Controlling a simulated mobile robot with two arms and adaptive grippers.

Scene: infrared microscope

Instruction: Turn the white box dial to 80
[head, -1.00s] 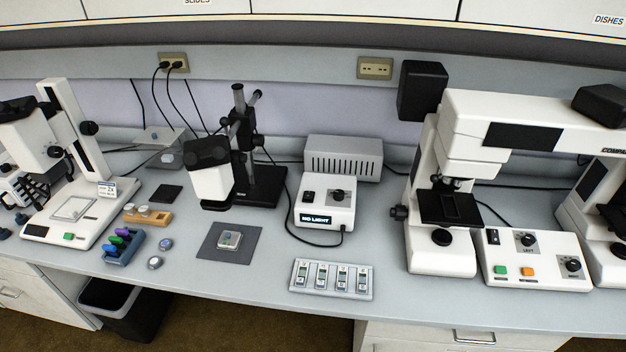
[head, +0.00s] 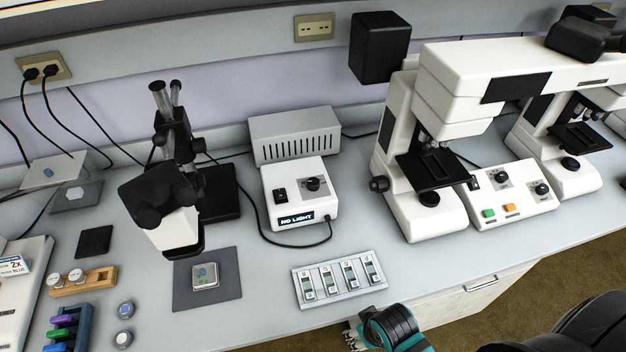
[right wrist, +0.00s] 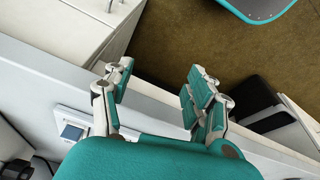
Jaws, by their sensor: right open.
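The white box (head: 295,208) stands on the bench in the middle of the head view, with a small display reading "NO LIGHT". Its black round dial (head: 313,184) is on the sloped top, right of a black switch (head: 281,195). The dial's scale and setting are too small to read. My right gripper (head: 353,338) is at the bottom of the head view, by the bench's front edge, well in front of the box and apart from it. In the right wrist view its two teal fingers (right wrist: 158,85) are spread with nothing between them. My left gripper is not in view.
A slider panel (head: 340,281) lies between the box and the front edge. A grey vented unit (head: 295,135) stands behind the box. A stereo microscope (head: 170,215) stands left, a large white microscope (head: 425,205) right. A black cable loops in front of the box.

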